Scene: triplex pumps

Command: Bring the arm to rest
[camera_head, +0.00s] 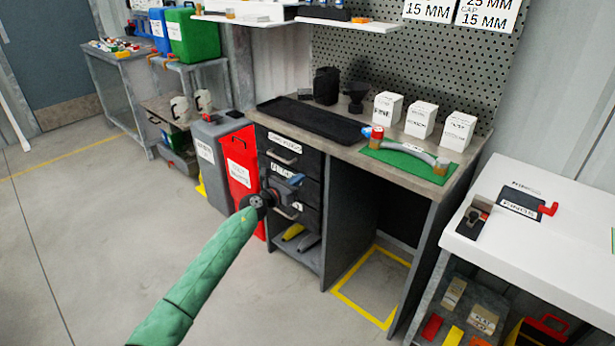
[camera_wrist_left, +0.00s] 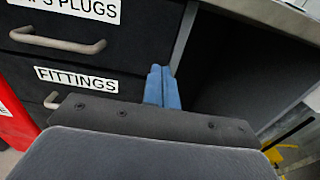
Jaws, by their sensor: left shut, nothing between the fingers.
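My left arm comes in from the lower left in the head view, in a green sleeve. My left gripper (camera_head: 294,180) is in front of the dark drawers of the workbench. In the left wrist view its two blue fingers (camera_wrist_left: 162,88) are together with nothing between them. Behind them are the drawer fronts, one labelled FITTINGS (camera_wrist_left: 77,79), and the dark open space under the bench. I cannot tell whether the fingers touch the drawer front. My right gripper is not in view.
The workbench (camera_head: 425,186) holds a black tray (camera_head: 310,121), white boxes and a green mat (camera_head: 400,163) with a hose. A red bin (camera_head: 240,170) stands left of the drawers. A white table (camera_head: 570,245) is at the right. The floor (camera_head: 90,240) at left is clear.

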